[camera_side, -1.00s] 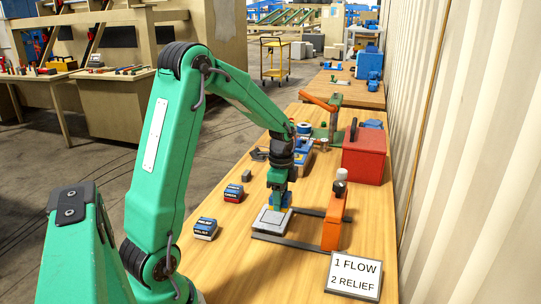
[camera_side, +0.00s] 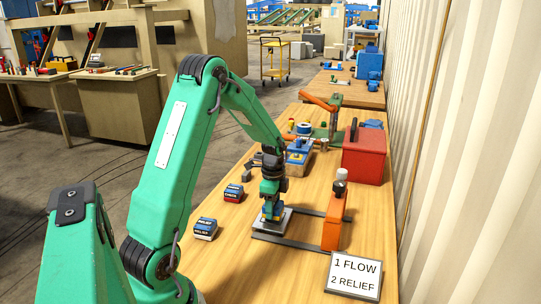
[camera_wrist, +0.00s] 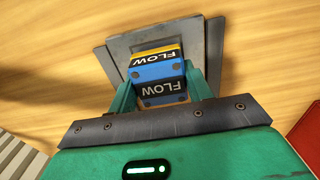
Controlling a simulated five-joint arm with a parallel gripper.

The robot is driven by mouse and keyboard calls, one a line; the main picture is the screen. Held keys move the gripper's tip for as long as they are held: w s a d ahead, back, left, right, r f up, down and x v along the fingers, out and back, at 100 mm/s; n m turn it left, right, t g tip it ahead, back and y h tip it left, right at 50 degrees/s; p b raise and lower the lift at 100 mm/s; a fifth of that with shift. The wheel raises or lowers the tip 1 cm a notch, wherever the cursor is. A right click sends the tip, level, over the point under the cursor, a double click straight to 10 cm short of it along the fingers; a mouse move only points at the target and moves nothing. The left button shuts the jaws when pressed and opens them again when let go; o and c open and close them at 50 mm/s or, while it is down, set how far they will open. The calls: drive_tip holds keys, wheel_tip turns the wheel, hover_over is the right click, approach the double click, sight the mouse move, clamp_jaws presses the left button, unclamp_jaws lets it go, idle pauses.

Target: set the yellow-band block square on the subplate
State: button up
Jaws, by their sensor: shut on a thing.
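The yellow-band block (camera_wrist: 158,72) is blue with a yellow edge and FLOW lettering on two faces. My gripper (camera_wrist: 164,92) is shut on it, with one green finger on each side. In the side view my gripper (camera_side: 271,204) points down with the block (camera_side: 269,212) at its tip, over the grey subplate (camera_side: 283,222). In the wrist view the block overlaps the raised square of the subplate (camera_wrist: 114,56), its edges roughly in line with the plate's. The underside is hidden, so I cannot tell whether it touches the plate.
An orange upright (camera_side: 333,220) stands right of the subplate, beside dark rails. A red box (camera_side: 364,160) is behind it. A sign (camera_side: 354,276) stands at front right. Wood between is clear.

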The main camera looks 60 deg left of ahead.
drive_tip(key=shift+f, duration=0.3)
drive_tip(key=shift+f, duration=0.15)
drive_tip(key=o, duration=1.3)
wheel_tip(320, 180, up, 12)
drive_tip(key=shift+r, duration=0.15)
idle(0.3)
